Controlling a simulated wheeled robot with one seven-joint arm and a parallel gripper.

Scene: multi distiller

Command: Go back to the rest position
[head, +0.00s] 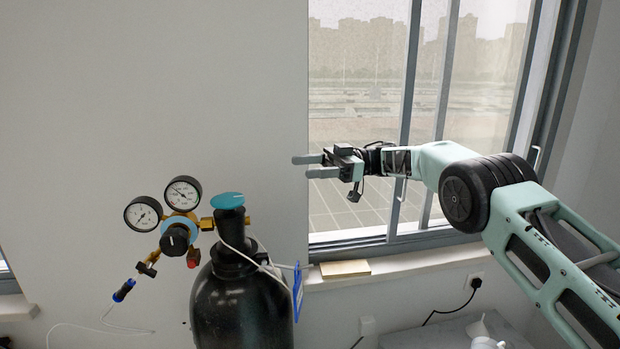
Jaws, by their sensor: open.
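My gripper (309,166) is open and empty. Its two fingers point left and stand apart, in the air in front of the window's left edge. My arm reaches in from the lower right. A black gas cylinder (240,305) with a teal knob (228,200) stands below and to the left of my gripper, apart from it. A regulator with two round gauges (183,192) is fixed to the cylinder's left side.
A window (370,110) fills the wall behind my arm. A small wooden block (345,268) lies on the sill (405,262). A grey counter (440,334) with a white object (487,342) is at the lower right. A thin tube hangs left of the cylinder. The upper left is clear.

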